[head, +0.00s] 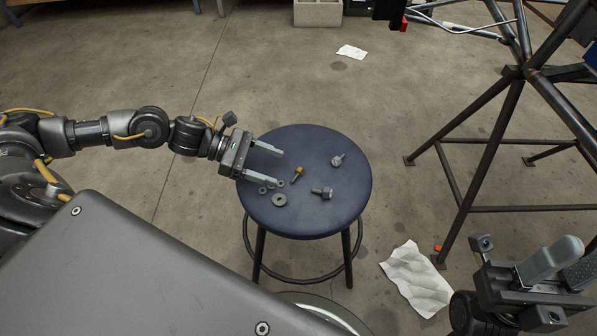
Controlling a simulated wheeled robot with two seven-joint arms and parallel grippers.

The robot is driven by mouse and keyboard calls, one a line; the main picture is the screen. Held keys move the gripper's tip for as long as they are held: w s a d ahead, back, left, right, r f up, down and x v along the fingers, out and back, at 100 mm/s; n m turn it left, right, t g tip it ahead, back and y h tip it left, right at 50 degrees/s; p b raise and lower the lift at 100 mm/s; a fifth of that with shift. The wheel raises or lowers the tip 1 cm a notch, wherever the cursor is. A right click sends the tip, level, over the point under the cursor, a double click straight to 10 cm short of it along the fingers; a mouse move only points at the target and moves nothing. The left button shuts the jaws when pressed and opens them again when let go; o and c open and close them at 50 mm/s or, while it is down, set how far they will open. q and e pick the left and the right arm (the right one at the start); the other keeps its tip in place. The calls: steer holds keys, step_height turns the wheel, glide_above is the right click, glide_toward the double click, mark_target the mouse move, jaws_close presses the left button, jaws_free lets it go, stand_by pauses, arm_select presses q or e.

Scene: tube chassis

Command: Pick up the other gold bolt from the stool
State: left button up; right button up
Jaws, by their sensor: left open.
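One gold bolt (298,173) lies on the dark blue round seat of the stool (335,222), near its middle. My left gripper (281,167) reaches in over the seat from the left. It is open and empty, its two fingers pointing right, and the gold bolt is just beyond the fingertips. I cannot tell how high the fingers are above the seat. My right gripper (574,258) is at the lower right, away from the stool, and its jaw gap is not clear.
Two grey bolts (338,160) (323,193) lie right of the gold one. A large washer (279,199) and several small nuts or washers (262,190) lie near the lower finger. A tube frame (490,140) stands at right. White paper (416,278) lies on the floor.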

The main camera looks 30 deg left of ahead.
mark_target(289, 176)
arm_select(q)
steer(key=b+x, duration=0.1)
steer(key=x, duration=0.4)
steer(key=shift+w+d+r, duration=0.1)
steer(key=c, duration=1.3)
